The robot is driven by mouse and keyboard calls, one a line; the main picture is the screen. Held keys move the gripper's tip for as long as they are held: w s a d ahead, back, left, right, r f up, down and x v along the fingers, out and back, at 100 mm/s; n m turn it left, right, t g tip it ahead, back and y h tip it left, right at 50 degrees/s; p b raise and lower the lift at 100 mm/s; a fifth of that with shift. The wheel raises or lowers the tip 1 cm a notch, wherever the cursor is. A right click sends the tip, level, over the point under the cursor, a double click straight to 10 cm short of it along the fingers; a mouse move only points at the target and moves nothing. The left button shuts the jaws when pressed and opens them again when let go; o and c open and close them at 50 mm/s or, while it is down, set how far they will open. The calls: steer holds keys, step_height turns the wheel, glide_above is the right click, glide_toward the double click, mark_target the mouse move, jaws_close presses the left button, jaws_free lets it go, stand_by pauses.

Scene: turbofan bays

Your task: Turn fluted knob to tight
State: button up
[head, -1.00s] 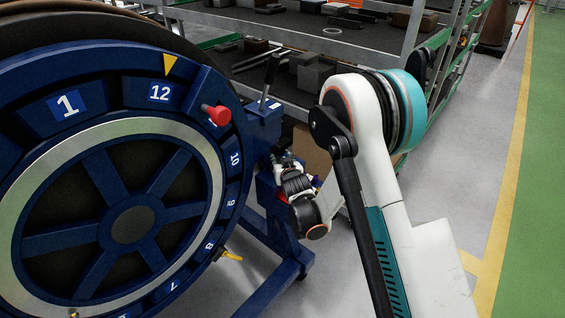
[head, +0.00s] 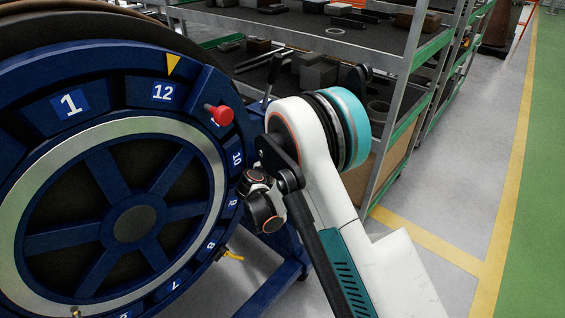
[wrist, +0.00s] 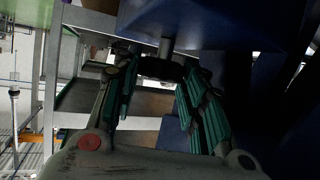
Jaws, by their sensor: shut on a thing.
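In the wrist view, a dark knob (wrist: 160,67) sits on a short metal shaft (wrist: 166,47) that comes out of a blue block (wrist: 205,22). My gripper (wrist: 158,76) has its two green-padded fingers on either side of this knob and is closed on it. The knob is in deep shade, so I cannot make out its flutes or any mark for tight. In the head view my arm hides the fingers and the knob, beside the right edge of the blue wheel housing (head: 200,72).
A red-headed pin (head: 220,114) sticks out of the numbered blue ring near my wrist. A yellow pointer (head: 173,65) stands above number 12. Metal shelving (head: 400,75) with several dark parts is behind. Open floor (head: 480,180) lies to the right.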

steer(key=shift+a+m+g+h, duration=0.15)
steer(key=shift+m+g+h, duration=0.15)
steer(key=shift+m+h, duration=0.25)
steer(key=o, duration=1)
steer(key=shift+f, duration=0.1)
steer(key=shift+d+n+t+y, duration=0.3)
steer(key=shift+n+t+y, duration=0.1)
steer(key=shift+n+y, duration=0.75)
steer(key=n+y, duration=0.2)
steer(key=y, duration=0.1)
steer(key=n+y, duration=0.1)
steer(key=n, duration=0.1)
steer(key=shift+d+t+y, duration=0.25)
steer(key=shift+t+y, duration=0.05)
steer(key=shift+n+y, duration=0.3)
steer(key=shift+y, duration=0.2)
